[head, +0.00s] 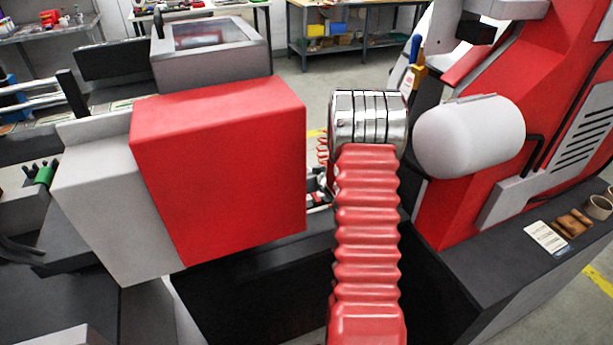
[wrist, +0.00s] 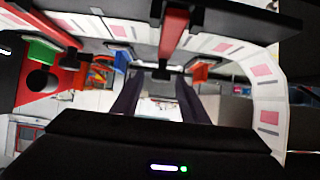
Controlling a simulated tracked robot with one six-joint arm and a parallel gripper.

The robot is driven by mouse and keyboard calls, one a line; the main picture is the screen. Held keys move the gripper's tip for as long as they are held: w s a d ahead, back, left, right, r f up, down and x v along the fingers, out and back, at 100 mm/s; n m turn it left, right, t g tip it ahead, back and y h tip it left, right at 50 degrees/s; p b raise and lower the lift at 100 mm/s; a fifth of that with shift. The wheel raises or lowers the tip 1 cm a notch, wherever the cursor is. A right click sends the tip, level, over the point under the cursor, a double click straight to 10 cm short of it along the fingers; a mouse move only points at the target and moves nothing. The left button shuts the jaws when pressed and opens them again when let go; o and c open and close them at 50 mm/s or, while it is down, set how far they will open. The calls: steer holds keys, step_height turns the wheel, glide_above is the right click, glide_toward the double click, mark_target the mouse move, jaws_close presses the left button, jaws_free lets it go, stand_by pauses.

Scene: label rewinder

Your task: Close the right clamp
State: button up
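In the wrist view, my gripper (wrist: 159,82) has two dark fingers standing apart with a clear gap between them, and nothing is held. A red bar (wrist: 174,35) with dark ends hangs beyond the fingertips. A small orange part (wrist: 200,72) lies just right of the fingertips, and a green block (wrist: 44,53) is at the left. I cannot tell which of these parts, if any, is the right clamp. In the head view the gripper is hidden behind my red bellows-covered arm and the machine's large red housing (head: 220,165).
A white web with pink labels (wrist: 267,97) curves around the wrist view's top and right. A dark bar (wrist: 245,22) crosses above. In the head view, a white rounded cylinder (head: 470,135) is close right of my arm. A card (head: 545,237) lies on the dark ledge at right.

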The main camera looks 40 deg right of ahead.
steer(key=v, duration=1.1)
steer(key=shift+s, duration=0.25)
stand_by(0.3)
